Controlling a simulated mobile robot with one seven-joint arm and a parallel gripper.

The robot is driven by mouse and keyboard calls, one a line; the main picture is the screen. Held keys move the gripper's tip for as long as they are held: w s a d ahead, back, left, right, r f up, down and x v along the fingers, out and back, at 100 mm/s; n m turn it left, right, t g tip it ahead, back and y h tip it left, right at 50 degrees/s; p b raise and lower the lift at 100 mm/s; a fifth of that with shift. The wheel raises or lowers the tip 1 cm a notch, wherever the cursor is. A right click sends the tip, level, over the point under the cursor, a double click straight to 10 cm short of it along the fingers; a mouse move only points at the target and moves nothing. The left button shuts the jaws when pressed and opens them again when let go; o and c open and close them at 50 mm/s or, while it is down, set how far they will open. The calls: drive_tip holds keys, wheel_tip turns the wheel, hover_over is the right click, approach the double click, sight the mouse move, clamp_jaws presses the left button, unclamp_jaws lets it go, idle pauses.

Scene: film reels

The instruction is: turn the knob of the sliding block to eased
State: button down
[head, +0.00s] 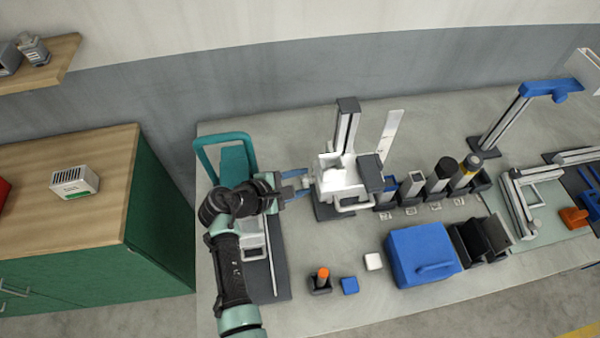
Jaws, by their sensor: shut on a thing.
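The sliding block (339,178) is a white housing on an upright grey rail (347,130) with a dark cap, standing near the middle of the bench. My gripper (303,182) comes in from the left with its blue fingers at the block's left side. The fingers are shut on a small part there, which looks like the knob. The knob is mostly hidden by the fingers, and its setting and any marking cannot be read.
A teal frame (197,150) stands behind my arm. Several dark holders with cylinders (438,177) stand right of the block. A blue box (421,257), a blue cube (349,285), a white cube (373,261) and an orange-topped peg (323,274) are in front. Bench between is clear.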

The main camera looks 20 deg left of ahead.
drive_tip(key=shift+n+g+p, duration=0.3)
drive_tip(key=shift+g+p, duration=0.05)
drive_tip(key=shift+g, duration=0.05)
idle(0.4)
drive_tip(key=shift+c, duration=2.2)
unclamp_jaws()
drive_tip(key=b+v, duration=0.2)
drive_tip(key=v, duration=1.1)
drive_tip(key=shift+a, duration=0.15)
drive_tip(key=shift+w, duration=0.1)
